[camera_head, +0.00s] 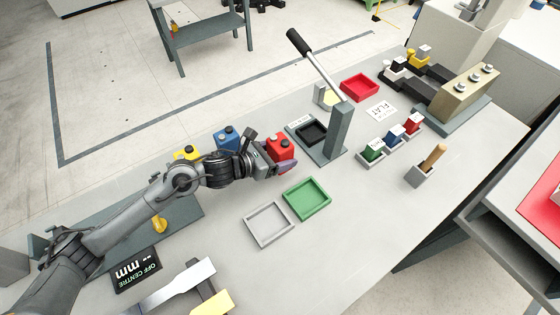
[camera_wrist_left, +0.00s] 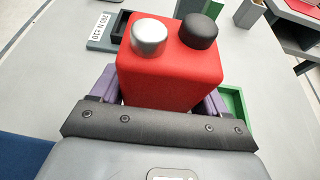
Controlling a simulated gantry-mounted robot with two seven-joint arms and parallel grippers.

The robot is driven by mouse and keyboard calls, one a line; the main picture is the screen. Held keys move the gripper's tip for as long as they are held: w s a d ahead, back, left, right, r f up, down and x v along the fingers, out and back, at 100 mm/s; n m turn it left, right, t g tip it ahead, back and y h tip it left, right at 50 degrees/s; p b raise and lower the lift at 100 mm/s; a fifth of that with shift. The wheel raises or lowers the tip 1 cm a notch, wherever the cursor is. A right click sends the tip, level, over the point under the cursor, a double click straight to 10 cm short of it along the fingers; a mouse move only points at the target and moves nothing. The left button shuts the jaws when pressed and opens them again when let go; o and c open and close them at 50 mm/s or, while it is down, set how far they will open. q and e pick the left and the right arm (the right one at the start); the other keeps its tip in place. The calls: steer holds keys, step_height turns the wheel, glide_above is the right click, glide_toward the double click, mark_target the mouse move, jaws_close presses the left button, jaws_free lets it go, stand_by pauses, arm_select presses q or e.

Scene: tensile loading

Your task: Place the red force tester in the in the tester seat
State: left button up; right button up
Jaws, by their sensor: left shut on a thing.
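The red force tester (camera_head: 281,148) is a red block with two round knobs on top, one silver and one black. My left gripper (camera_head: 272,165) is shut on it, and the left wrist view shows the purple fingers on either side of the tester (camera_wrist_left: 168,75). The tester is upright; its underside is hidden. The likely tester seat (camera_head: 313,131), a black recess in a grey base beside the lever post, is just right of and beyond the tester. The seat also shows in the left wrist view (camera_wrist_left: 121,24), with a "200 N ±10" label plate. My right gripper is not in view.
The lever post (camera_head: 338,130) with its raised handle stands beside the seat. A green tray (camera_head: 307,212) and a grey tray (camera_head: 248,225) lie in front. Blue (camera_head: 228,138) and yellow (camera_head: 186,153) blocks stand left. Small coloured blocks in holders and a red tray (camera_head: 360,101) are right.

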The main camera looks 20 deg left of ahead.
arm_select(q)
steer(key=shift+f, duration=1.9)
steer(key=shift+f+b, duration=0.15)
steer(key=shift+b, duration=0.15)
steer(key=o, duration=1.3)
